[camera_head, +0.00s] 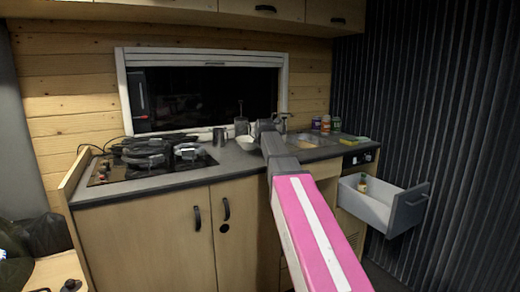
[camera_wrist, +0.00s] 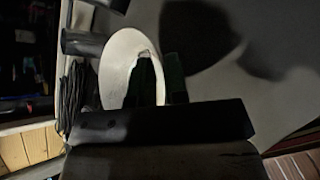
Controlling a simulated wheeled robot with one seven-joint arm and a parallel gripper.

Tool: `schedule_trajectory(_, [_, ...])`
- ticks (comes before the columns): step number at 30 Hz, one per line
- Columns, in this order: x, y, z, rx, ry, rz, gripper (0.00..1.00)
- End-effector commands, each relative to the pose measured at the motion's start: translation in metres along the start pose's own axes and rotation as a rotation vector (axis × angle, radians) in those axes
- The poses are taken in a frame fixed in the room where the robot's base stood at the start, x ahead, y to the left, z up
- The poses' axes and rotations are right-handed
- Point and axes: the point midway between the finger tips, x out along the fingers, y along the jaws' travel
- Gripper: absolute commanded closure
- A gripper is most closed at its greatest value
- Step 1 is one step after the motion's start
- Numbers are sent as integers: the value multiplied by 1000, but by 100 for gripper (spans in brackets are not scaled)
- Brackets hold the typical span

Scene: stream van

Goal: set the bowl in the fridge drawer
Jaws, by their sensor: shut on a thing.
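The white bowl (camera_head: 246,143) is at the counter's height, left of the sink, in the head view. In the wrist view the bowl (camera_wrist: 118,60) shows as a pale oval with its rim at my fingers. My gripper (camera_wrist: 161,78) is shut on the bowl's rim; one dark finger overlaps the bowl's face. In the head view my gripper (camera_head: 257,130) is small and partly hidden by my arm. Whether the bowl touches the counter is unclear. The fridge drawer (camera_head: 405,211) is pulled open at the right, below the counter, with a small bottle (camera_head: 363,183) inside.
The counter (camera_head: 225,165) holds a stove with pans (camera_head: 150,155) at the left. A mug (camera_head: 241,126) and the faucet (camera_head: 282,123) stand close to the bowl. Jars (camera_head: 325,124) stand right of the sink (camera_head: 307,142). Much of the drawer's inside looks free.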

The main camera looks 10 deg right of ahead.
Motion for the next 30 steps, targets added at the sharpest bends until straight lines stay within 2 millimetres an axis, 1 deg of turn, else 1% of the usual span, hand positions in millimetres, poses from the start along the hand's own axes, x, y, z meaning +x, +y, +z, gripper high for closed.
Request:
schedule_trajectory(9, [17, -19, -23, 1, 0, 0, 100])
schedule_trajectory(21, [20, -22, -26, 1, 0, 0, 100])
schedule_trajectory(22, [20, -22, -26, 1, 0, 0, 77])
schedule_trajectory(23, [20, -22, -26, 0, 0, 0, 67])
schedule_trajectory(24, [20, -22, -26, 0, 0, 0, 61])
schedule_trajectory(30, [20, -22, -26, 0, 0, 0, 61])
